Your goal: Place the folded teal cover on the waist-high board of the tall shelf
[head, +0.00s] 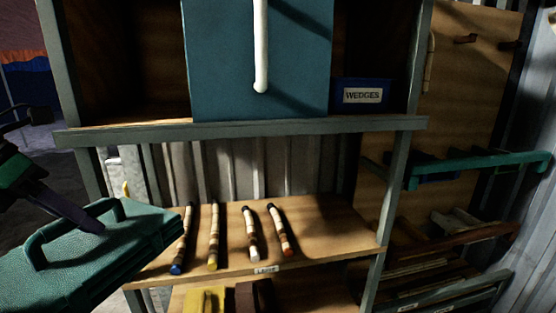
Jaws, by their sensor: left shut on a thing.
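A green-teal, pebbled, block-like bundle with a raised handle loop (95,262) fills the lower left; I take it as the folded teal cover. My left gripper (92,226) is dark and comes in from the left, shut on the cover near its loop. The cover is tilted in front of the shelf's left post. The tall shelf (240,130) has grey-green posts. Its middle wooden board (330,222) carries several banded rods (250,233) and has a small label on its front edge. The cover hides that board's left front part. My right gripper is not in view.
The upper board holds a large blue-teal panel (220,60) with a white bar and a blue bin marked WEDGES (362,92). The middle board looks bare right of the rods. A yellow item (205,300) sits below. A green rail (480,168) juts out at right.

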